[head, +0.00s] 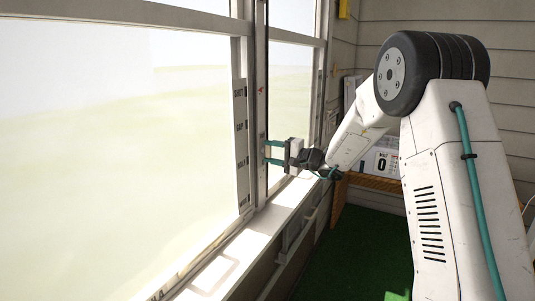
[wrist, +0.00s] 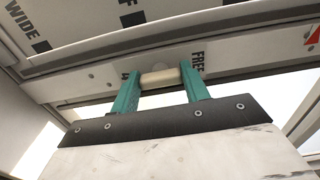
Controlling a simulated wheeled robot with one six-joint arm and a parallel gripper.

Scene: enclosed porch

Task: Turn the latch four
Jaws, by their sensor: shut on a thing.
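The latch (wrist: 160,78) shows in the wrist view as a short cream-coloured bar on the pale window frame. A "4" stands to its left and the word "FREE" to its right. My gripper (wrist: 160,71) has its two teal fingers shut on the ends of this bar, one at each side. In the head view, my gripper (head: 267,152) reaches left to the window post, its fingertips at the frame. The latch is too small to make out there.
A window sill (head: 225,250) runs below the panes. A lettered strip (head: 241,145) stands left of the post. A card with a "0" (head: 382,163) stands on a wooden shelf behind my arm. Green carpet (head: 345,255) covers the floor.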

